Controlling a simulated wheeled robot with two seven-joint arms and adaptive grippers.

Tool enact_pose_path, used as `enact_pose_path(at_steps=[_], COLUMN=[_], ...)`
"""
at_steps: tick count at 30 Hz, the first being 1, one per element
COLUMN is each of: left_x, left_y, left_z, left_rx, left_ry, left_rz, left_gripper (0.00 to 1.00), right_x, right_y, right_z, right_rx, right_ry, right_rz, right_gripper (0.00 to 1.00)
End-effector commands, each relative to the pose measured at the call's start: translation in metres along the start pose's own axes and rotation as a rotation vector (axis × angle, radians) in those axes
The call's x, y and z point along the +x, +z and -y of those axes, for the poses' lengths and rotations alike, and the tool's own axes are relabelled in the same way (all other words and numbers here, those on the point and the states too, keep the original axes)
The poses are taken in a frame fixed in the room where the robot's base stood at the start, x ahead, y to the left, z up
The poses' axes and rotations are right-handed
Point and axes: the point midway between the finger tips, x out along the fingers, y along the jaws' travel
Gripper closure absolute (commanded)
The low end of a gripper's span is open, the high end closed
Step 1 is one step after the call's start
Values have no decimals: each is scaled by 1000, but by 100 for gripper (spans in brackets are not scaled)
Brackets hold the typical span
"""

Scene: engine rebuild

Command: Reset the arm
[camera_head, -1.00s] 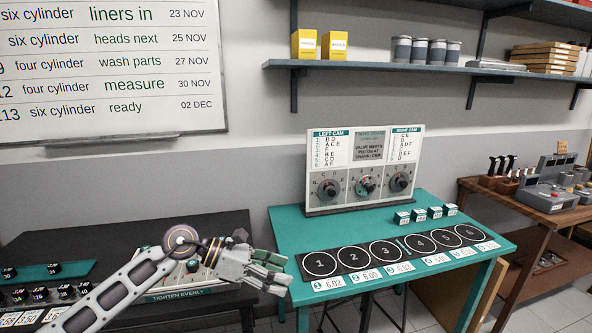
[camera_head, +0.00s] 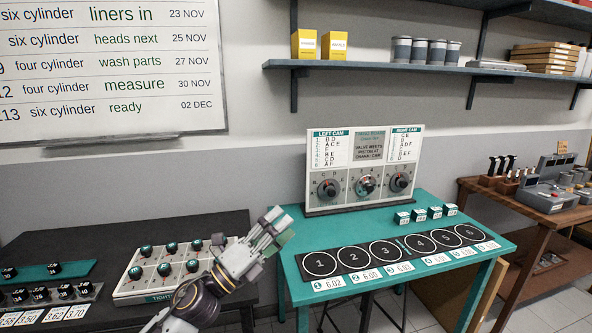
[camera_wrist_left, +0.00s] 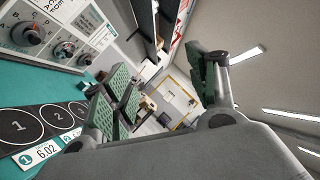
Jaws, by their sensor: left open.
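My left gripper (camera_head: 273,229) comes in from the bottom of the head view, raised in front of the gap between the dark bench and the teal table. It points up and to the right. In the left wrist view its green-padded fingers (camera_wrist_left: 165,90) stand wide apart with nothing between them. My right gripper is in neither view.
The teal table (camera_head: 285,217) holds a cam dial panel (camera_head: 341,203), a strip of numbered circles (camera_head: 352,258) and several small teal-and-white blocks (camera_head: 418,215). A knob box (camera_head: 150,287) lies on the dark bench (camera_head: 100,240) at left. A shelf (camera_head: 380,66) hangs above.

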Motion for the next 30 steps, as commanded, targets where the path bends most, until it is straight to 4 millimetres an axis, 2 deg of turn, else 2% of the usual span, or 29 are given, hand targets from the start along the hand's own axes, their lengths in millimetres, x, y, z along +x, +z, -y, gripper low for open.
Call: enact_pose_path(at_steps=[8,16,23,30], left_x=[-28,-75,-128,-191], left_y=[36,58,60,42], left_z=[-25,-65,-106,-145], left_rx=[-279,-545,-764,-984], left_ry=[78,184,298,437], left_rz=[291,568,799,1037], left_gripper=[42,42,42,42], right_x=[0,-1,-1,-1], right_y=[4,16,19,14], right_z=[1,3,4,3], right_rx=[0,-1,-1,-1], right_ry=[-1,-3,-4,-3], right_rz=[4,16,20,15], right_gripper=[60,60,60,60])
